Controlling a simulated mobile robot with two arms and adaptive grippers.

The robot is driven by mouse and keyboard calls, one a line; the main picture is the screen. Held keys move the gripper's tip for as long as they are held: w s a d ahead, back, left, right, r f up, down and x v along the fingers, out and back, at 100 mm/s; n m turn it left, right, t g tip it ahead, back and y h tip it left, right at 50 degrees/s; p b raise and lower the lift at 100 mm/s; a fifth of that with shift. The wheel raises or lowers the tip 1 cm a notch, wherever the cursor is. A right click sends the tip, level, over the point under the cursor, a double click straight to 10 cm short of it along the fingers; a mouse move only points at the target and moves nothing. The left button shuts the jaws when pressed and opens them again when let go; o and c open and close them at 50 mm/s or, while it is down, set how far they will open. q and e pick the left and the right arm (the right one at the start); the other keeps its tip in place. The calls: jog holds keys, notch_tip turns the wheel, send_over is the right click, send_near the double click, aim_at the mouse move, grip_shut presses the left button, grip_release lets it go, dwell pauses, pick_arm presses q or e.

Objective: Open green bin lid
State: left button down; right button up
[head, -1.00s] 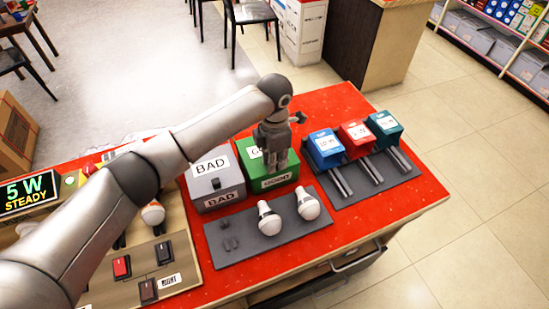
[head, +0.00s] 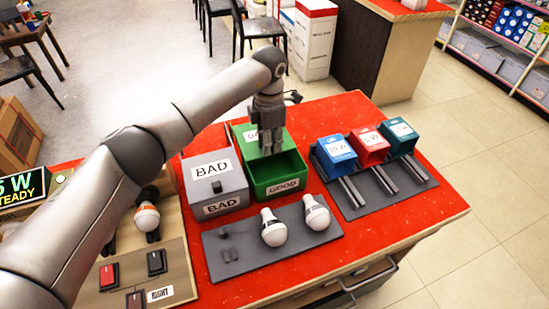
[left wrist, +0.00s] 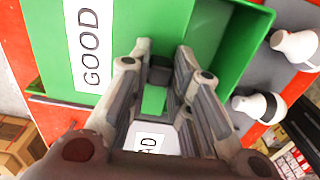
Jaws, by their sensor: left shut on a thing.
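The green bin (head: 283,188) stands on the red counter with a GOOD label on its front. Its green lid (head: 240,131) is back toward the far side, and the front part of the bin's inside shows. My left gripper (head: 268,150) comes down over the lid from above. In the left wrist view, its fingers (left wrist: 160,58) are shut on the small dark lid knob (left wrist: 158,76), with the GOOD label of the lid (left wrist: 118,75) beside them. The fingers hide much of the knob. My right gripper is not in view.
A grey BAD bin (head: 217,188) stands close left of the green bin. A grey tray (head: 245,258) with two white bulbs lies in front. Blue, red and teal boxes (head: 368,147) stand on a grey rack to the right.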

pick_arm(q)
jog(key=shift+w+a, duration=0.2)
jog(key=shift+w, duration=0.25)
jog(key=c, duration=1.3)
grip_release()
notch_tip(320, 180, up, 12)
jog(key=shift+r, duration=0.1)
